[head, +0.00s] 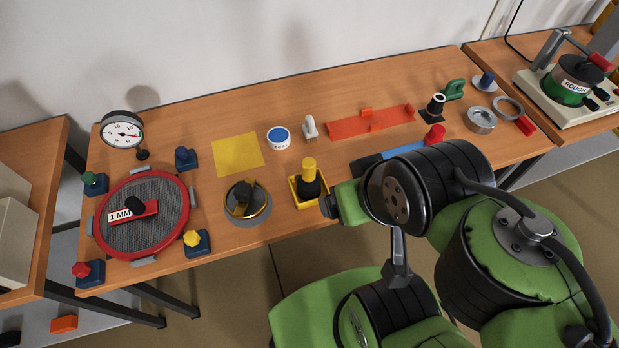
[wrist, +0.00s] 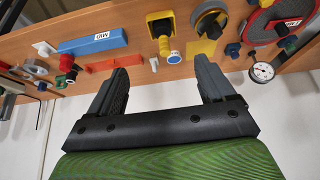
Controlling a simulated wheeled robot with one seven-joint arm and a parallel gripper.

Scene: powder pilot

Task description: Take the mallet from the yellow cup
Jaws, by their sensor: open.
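The yellow cup (head: 295,191) stands near the front edge of the wooden table in the head view, left of my arm. The mallet (head: 309,166) is in it, its black part low in the cup and a yellow end sticking up. In the wrist view, the cup (wrist: 152,17) and mallet (wrist: 164,46) show at the top, beyond the gap between my fingers. My gripper (wrist: 161,66) is open with nothing between its fingers. In the head view it shows only partly, just right of the cup.
A dark round holder with a gold ring (head: 246,202) stands left of the cup. Behind are a white-and-blue jar (head: 278,138), a small white piece (head: 310,127) and an orange tray (head: 347,124). A blue bar (head: 366,164) lies right, partly behind my arm. A red-rimmed sieve (head: 183,186) is far left.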

